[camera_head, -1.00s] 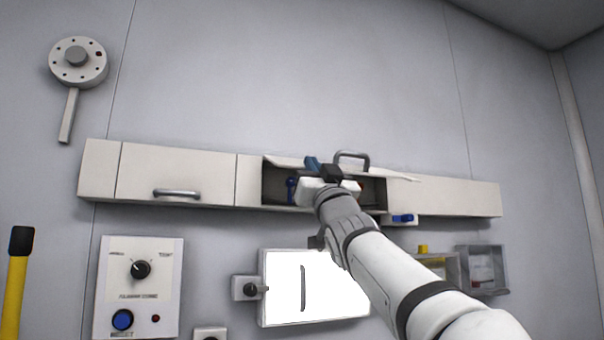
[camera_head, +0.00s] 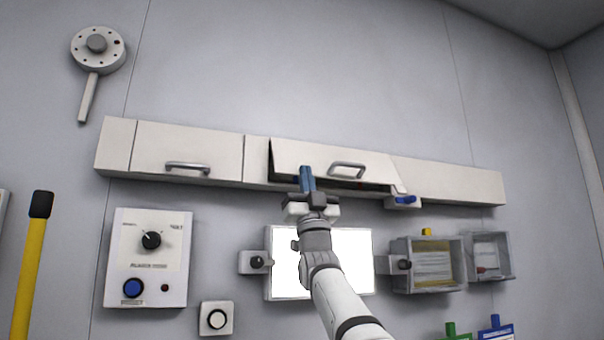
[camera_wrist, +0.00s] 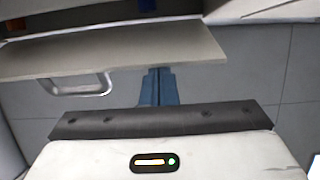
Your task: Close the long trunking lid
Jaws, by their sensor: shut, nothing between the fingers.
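The long trunking lid (camera_head: 310,160) is a pale panel with a grey bar handle (camera_head: 347,169), hinged along its top on the wall trunking (camera_head: 440,182). It hangs nearly down, with a dark gap along its bottom and left edges. In the wrist view the lid (camera_wrist: 120,52) crosses the upper part, with its handle (camera_wrist: 75,84) at left. My gripper (camera_head: 307,180) has blue fingers, shut and empty, in front of the lid's lower edge, left of the handle. In the wrist view the fingertips (camera_wrist: 159,72) reach the lid's edge; I cannot tell whether they touch.
Left on the trunking is another, closed lid (camera_head: 187,150) with a handle. A small blue latch (camera_head: 406,199) sits below the trunking, right of the lid. Below are a white lit panel (camera_head: 350,265), a knob box (camera_head: 150,255) and a clear-fronted box (camera_head: 430,265).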

